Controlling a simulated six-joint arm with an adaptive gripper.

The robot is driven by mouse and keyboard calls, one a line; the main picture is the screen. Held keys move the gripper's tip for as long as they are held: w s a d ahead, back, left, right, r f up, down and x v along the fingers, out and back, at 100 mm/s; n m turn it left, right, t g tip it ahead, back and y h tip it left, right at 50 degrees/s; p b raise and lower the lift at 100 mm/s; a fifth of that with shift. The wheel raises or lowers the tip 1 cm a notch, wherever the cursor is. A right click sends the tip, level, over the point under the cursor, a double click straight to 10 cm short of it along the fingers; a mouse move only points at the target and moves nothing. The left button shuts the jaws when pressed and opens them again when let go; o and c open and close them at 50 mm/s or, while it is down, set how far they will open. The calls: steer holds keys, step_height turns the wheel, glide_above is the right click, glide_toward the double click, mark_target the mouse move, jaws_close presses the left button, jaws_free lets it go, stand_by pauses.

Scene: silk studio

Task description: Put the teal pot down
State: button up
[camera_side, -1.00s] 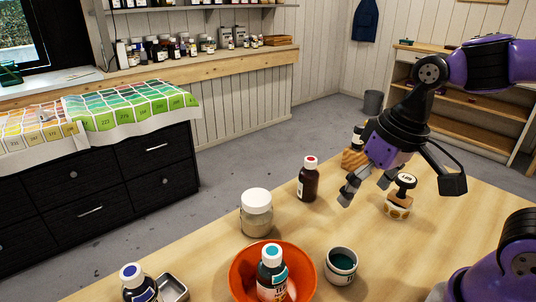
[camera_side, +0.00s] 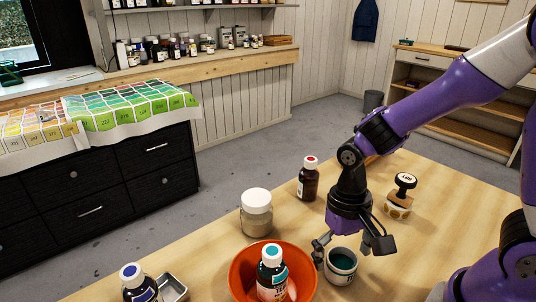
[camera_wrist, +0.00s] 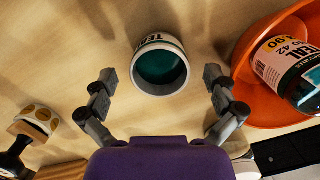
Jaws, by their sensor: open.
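The teal pot (camera_side: 341,266) is a small open pot with a pale label and teal inside. It stands upright on the wooden table, just right of the orange bowl. In the wrist view the teal pot (camera_wrist: 160,66) shows from above, between and a little beyond my fingertips. My gripper (camera_side: 345,250) is open, low over the table, with its fingers to either side of the pot. In the wrist view my gripper (camera_wrist: 161,84) shows a gap between each finger and the pot.
The orange bowl (camera_side: 240,270) holds a teal-capped bottle (camera_side: 271,272) close to the left finger. A cream jar (camera_side: 257,213), a brown red-capped bottle (camera_side: 308,180) and a stamp (camera_side: 402,194) stand farther back.

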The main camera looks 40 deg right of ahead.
steer(key=shift+s+f, duration=0.1)
steer(key=shift+f, duration=0.6)
steer(key=c, duration=1.3)
steer(key=shift+c, duration=0.2)
steer(key=shift+r, duration=0.1)
